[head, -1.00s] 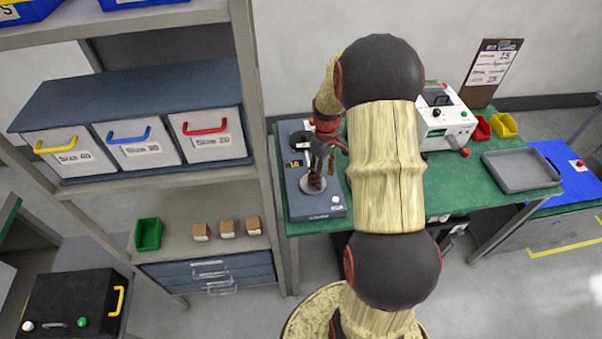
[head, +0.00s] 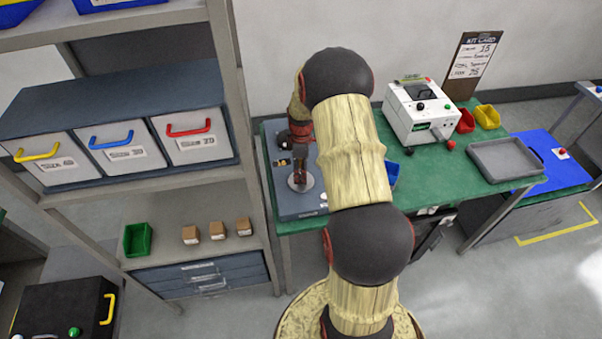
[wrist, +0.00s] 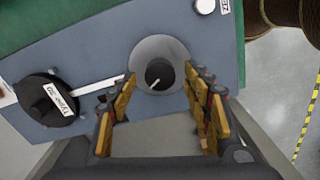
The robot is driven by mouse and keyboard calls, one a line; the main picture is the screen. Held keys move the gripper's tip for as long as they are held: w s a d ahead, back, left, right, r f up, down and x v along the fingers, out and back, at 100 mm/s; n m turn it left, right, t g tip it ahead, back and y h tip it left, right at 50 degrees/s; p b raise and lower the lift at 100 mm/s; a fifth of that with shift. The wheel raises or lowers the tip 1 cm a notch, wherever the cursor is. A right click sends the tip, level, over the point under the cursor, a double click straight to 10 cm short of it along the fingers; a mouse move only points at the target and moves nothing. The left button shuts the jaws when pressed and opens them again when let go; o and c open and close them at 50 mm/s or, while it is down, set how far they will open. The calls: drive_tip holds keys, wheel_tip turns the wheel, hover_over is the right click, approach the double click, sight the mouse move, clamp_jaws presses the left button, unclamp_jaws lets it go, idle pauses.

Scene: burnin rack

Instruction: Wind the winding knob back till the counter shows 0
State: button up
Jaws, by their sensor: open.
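A grey-blue winder box (head: 298,205) stands at the left end of the green bench. In the wrist view, a dark round knob (wrist: 160,73) with a pale pointer line sits on a light grey disc (wrist: 148,50) on the box. My gripper (wrist: 161,82) is open, its yellow-padded fingers on either side of this knob in the picture. I cannot tell whether they touch it. In the head view, my gripper (head: 301,179) is over the disc. A small display (head: 284,162) shows on the box, too small to read and partly beside my arm.
A black round part labelled Type 30 (wrist: 48,97) and a white button (wrist: 205,6) are on the box. A white instrument (head: 420,110), red and yellow bins and a grey tray (head: 506,160) stand further right. A shelf upright (head: 258,150) is close on the left.

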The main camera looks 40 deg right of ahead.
drive_tip(key=shift+f, duration=0.7)
drive_tip(key=c, duration=0.3)
drive_tip(key=c, duration=0.8)
drive_tip(key=shift+c, duration=0.3)
drive_tip(key=shift+m, duration=0.4)
